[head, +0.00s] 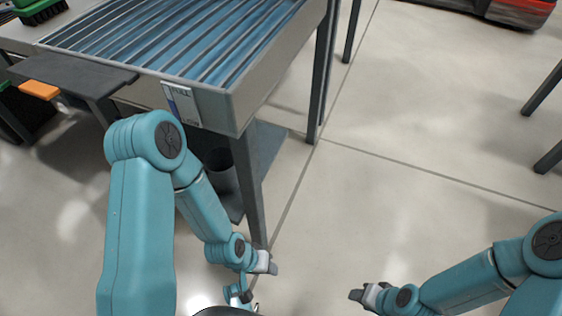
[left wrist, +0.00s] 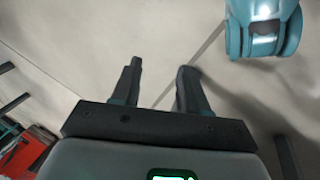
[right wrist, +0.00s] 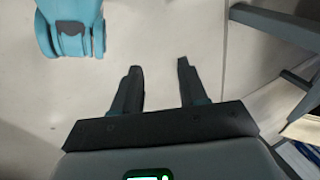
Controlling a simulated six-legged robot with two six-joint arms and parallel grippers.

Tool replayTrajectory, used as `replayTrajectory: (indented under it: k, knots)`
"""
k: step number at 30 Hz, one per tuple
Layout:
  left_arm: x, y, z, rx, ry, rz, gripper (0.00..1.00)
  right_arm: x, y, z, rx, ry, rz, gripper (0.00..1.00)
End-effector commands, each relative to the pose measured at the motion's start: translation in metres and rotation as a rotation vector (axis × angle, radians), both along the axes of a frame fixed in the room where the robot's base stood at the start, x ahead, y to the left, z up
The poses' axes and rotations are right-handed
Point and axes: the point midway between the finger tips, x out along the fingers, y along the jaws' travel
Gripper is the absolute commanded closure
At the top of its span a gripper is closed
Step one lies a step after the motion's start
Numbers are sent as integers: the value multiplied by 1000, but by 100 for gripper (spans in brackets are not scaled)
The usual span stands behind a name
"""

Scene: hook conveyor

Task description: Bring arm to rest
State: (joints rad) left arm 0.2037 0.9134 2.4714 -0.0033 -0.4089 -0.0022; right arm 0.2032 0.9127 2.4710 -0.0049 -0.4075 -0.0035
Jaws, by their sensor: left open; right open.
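My left gripper (head: 268,264) hangs low in front of the conveyor frame in the head view, above the floor. In the left wrist view its two dark fingers (left wrist: 157,85) stand apart with nothing between them. My right gripper (head: 358,294) is at the lower right of the head view, over bare floor and pointing left. In the right wrist view its fingers (right wrist: 160,82) are apart and empty. Both arms are teal and bent, and neither gripper touches anything that I can see.
A conveyor table with blue slats (head: 180,38) stands at the upper left, with a labelled plate (head: 181,104) on its corner. A green brush (head: 40,8) lies at its far left end. A dark shelf (head: 75,75) with an orange piece (head: 39,90) juts from its side.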

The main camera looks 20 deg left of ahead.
Motion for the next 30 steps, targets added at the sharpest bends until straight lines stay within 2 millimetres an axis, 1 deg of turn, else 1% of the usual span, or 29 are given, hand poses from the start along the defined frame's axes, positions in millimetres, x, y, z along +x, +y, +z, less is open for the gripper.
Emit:
replayTrajectory:
  k: [1, 2, 5, 8, 9, 11, 12, 14, 15, 17, 18, 20, 21, 24, 27, 30]
  knots:
    - [-1, 0, 16, 0, 2, -3, 56, -1, 0, 16, 0, 2, 2, 57]
    - [-1, -1, 23, -1, 4, -4, 56, -1, 1, 23, 1, 4, 3, 57]
    - [-4, -2, 56, -3, 11, -9, 56, -4, 2, 56, 3, 11, 7, 57]
    - [-8, -4, 97, -6, 21, -15, 56, -8, 4, 97, 5, 21, 13, 57]
    - [-9, -5, 115, -7, 26, -19, 56, -9, 5, 115, 6, 26, 16, 57]
    - [-12, -6, 142, -8, 33, -23, 56, -12, 6, 142, 8, 33, 20, 57]
    - [-14, -7, 160, -9, 38, -27, 56, -13, 7, 160, 9, 38, 24, 57]
    - [-16, -8, 186, -11, 45, -31, 56, -16, 8, 186, 11, 45, 27, 57]
    - [-18, -9, 203, -12, 50, -35, 56, -18, 9, 203, 12, 51, 31, 57]
    - [-21, -10, 229, -14, 58, -39, 56, -21, 10, 229, 13, 59, 36, 57]
    - [-22, -11, 246, -15, 63, -42, 56, -23, 11, 246, 15, 64, 39, 57]
    - [-25, -13, 272, -16, 70, -47, 56, -26, 12, 272, 17, 73, 44, 57]
    - [-27, -14, 289, -17, 77, -51, 56, -28, 13, 289, 18, 78, 47, 57]
    - [-32, -15, 330, -21, 90, -58, 56, -32, 15, 330, 20, 91, 55, 57]
    - [-36, -17, 357, -23, 100, -63, 56, -36, 17, 357, 22, 100, 61, 57]
    - [-38, -18, 366, -24, 105, -66, 56, -38, 17, 366, 23, 106, 63, 57]
